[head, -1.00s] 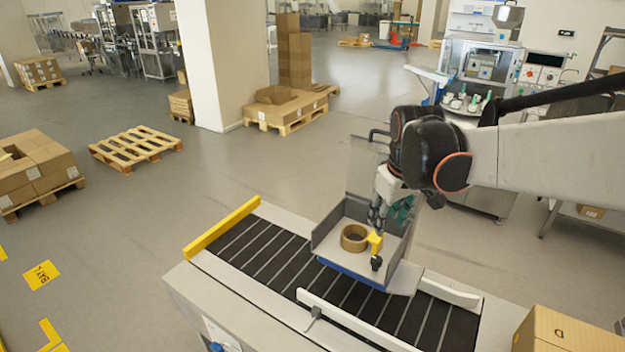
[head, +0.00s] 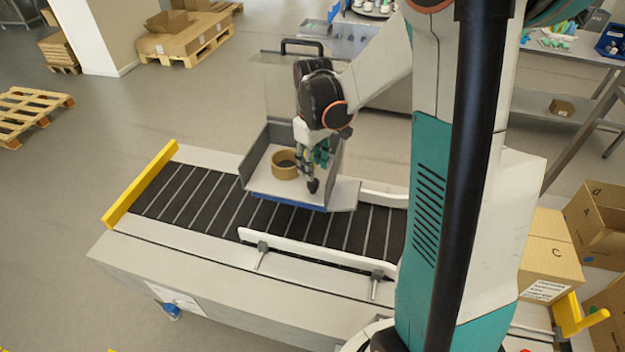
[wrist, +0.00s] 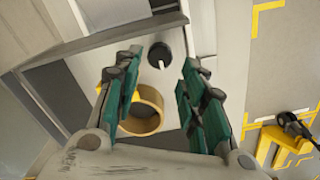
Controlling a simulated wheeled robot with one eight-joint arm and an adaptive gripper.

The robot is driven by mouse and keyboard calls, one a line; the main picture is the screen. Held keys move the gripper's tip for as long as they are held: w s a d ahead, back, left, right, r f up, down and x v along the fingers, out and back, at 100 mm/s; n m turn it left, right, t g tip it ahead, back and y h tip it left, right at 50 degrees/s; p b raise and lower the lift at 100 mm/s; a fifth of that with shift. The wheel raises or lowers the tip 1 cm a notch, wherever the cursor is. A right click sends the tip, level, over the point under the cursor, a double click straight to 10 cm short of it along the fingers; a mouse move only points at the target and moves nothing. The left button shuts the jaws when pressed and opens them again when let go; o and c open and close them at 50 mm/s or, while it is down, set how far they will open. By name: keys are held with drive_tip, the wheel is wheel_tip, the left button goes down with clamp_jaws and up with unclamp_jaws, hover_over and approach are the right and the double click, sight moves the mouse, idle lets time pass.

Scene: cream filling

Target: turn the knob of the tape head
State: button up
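The tape head (head: 256,157) is a grey open-topped box with a blue lower edge, standing over the conveyor. A brown tape roll (head: 285,164) sits in it and also shows in the wrist view (wrist: 152,97). The black knob (head: 313,186) is at its front right; in the wrist view the knob (wrist: 157,53) is round with a white mark. My gripper (head: 318,156) is over the right side of the tape head, beside the roll. In the wrist view its green-padded fingers (wrist: 158,75) are apart with nothing between them, and the knob lies beyond the tips.
The conveyor (head: 190,190) runs below, with a yellow end bar (head: 140,184) at left and a white guide rail (head: 310,250) in front. A carton (head: 550,262) is at the right end. My arm covers part of the right side. A pallet (head: 30,112) lies on the floor at left.

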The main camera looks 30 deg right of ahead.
sight(313, 186)
wheel_tip(313, 186, down, 6)
drive_tip(key=shift+f+b, duration=0.15)
drive_tip(key=shift+b, duration=0.2)
drive_tip(key=c, duration=0.8)
